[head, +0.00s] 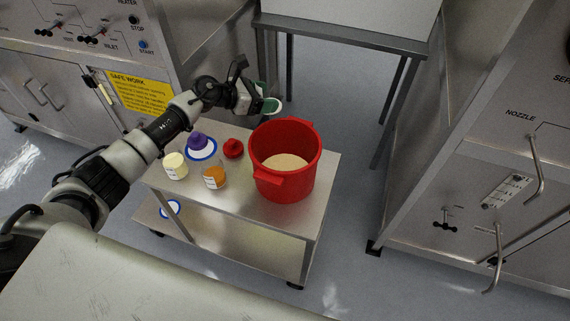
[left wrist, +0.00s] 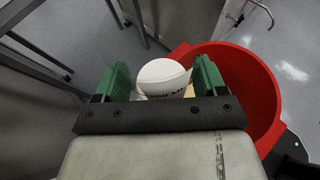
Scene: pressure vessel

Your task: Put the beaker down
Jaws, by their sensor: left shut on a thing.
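My left gripper (head: 264,100) reaches in from the left, above the far edge of the cart near the red bucket. In the left wrist view its green fingers (left wrist: 165,82) are shut on a white beaker (left wrist: 163,76) with dark printed marks. In the head view only a small pale part of the beaker (head: 271,104) shows; the gripper hides the rest. It is held in the air, apart from the cart top. My right gripper is not in view.
A steel cart (head: 262,215) carries a red bucket (head: 285,190) with pale contents, a cream-lidded jar (head: 175,166), an orange-filled container (head: 214,178), a purple item (head: 197,141) and a red item (head: 233,148). Steel cabinets stand around.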

